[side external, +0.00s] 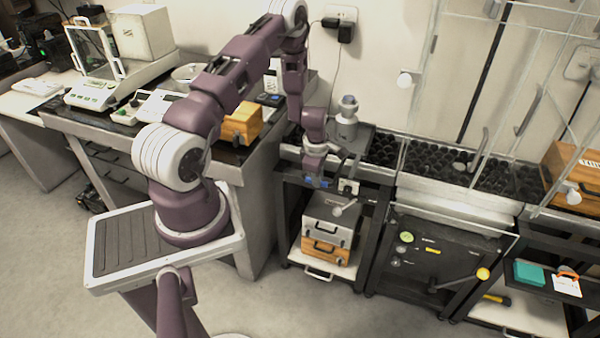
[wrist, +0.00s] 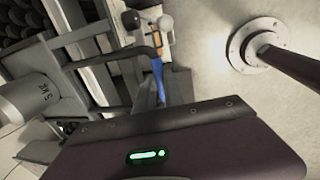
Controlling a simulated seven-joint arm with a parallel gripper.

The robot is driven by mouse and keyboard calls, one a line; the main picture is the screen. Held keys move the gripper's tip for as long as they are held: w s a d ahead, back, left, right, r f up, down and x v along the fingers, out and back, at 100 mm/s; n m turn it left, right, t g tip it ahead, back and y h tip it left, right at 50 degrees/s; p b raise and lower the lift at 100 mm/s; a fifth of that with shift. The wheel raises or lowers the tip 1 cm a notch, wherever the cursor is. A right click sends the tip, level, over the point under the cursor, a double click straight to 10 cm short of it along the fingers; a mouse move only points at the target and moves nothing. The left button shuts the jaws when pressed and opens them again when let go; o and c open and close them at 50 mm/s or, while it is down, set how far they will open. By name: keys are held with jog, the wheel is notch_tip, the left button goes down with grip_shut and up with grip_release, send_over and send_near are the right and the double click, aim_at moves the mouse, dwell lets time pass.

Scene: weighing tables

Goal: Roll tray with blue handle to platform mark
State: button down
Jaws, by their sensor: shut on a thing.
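In the wrist view a blue strip of the handle (wrist: 158,78) shows beyond my gripper's body, and the fingertips are mostly hidden. A grey cylindrical weight (side external: 346,128) stands on the tray; it shows in the wrist view (wrist: 28,98) marked "5 KG". I cannot make out the platform mark.
A bed of black rounded pieces (side external: 420,163) runs right behind glass panels. Below the tray, an open cabinet holds a silver case (side external: 328,224) and a wooden case (side external: 325,250). A wooden box (side external: 241,124) and scales (side external: 92,94) stand on the left bench.

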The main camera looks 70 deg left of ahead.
jog(key=w+d, duration=2.2)
jog(key=shift+w+d, duration=0.2)
jog(key=shift+d, duration=0.1)
jog(key=c, duration=1.5)
grip_release()
jog(key=shift+o, duration=0.2)
